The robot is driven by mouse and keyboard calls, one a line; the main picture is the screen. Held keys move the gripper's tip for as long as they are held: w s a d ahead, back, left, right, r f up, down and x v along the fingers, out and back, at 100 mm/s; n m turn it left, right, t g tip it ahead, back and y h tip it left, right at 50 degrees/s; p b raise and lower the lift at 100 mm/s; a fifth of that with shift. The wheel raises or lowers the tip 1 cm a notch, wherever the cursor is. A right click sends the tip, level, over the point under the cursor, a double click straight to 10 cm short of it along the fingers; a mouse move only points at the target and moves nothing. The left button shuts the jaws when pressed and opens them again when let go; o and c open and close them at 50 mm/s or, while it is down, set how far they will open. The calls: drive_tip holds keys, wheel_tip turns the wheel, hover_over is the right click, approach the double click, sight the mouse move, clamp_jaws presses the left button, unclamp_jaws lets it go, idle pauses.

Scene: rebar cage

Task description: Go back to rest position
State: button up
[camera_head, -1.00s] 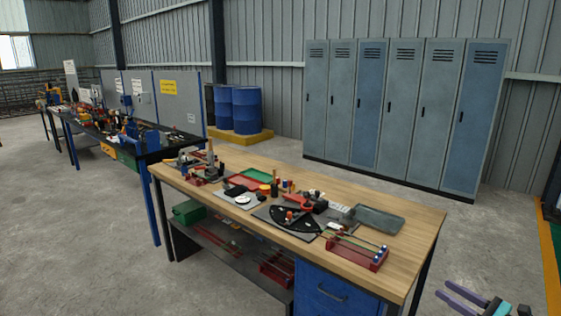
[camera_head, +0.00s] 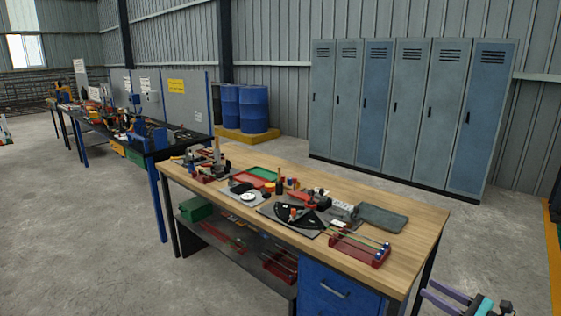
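My gripper (camera_head: 425,289) shows at the bottom right corner, off the right front end of the wooden workbench (camera_head: 402,238). Its two purple fingers point left with a gap between them, and nothing shows in the gap. The rest of my arm is mostly cut off by the bottom edge of the picture.
The workbench carries a red rack with rods (camera_head: 360,251), a dark grey tray (camera_head: 380,219), a black fan-shaped piece (camera_head: 297,217) and a green tray (camera_head: 264,174). Blue drawers (camera_head: 340,292) sit below. Lockers (camera_head: 410,115) stand behind. Floor at left is clear.

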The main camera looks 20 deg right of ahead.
drive_tip(key=w+a+f+n+g+y, duration=0.25)
drive_tip(key=w+a+f, duration=0.3)
drive_tip(key=a, duration=0.55)
drive_tip(key=w+a+f+n+g+y, duration=0.15)
drive_tip(key=w+a+f+y, duration=0.35)
drive_tip(key=a, duration=0.7)
drive_tip(key=s+a+f+n+g, duration=0.15)
drive_tip(key=a+f+g, duration=0.35)
drive_tip(key=a, duration=0.6)
drive_tip(key=s+a+f+n+g, duration=0.1)
drive_tip(key=a+f+n+g, duration=0.15)
drive_tip(key=a+f, duration=0.65)
drive_tip(key=s+a+f+n+g+h, duration=0.3)
drive_tip(key=s+a+f+n+g, duration=0.2)
drive_tip(key=s+a+f, duration=0.4)
drive_tip(key=s+a+f+n+g+h, duration=0.3)
drive_tip(key=s+a+f+n+g, duration=0.25)
drive_tip(key=s, duration=0.45)
drive_tip(key=s+d+f+n+h, duration=0.5)
drive_tip(key=s+d+n+h, duration=0.2)
drive_tip(key=d+n, duration=0.3)
drive_tip(key=n+h, duration=0.1)
drive_tip(key=n, duration=0.2)
drive_tip(key=shift+d, duration=0.3)
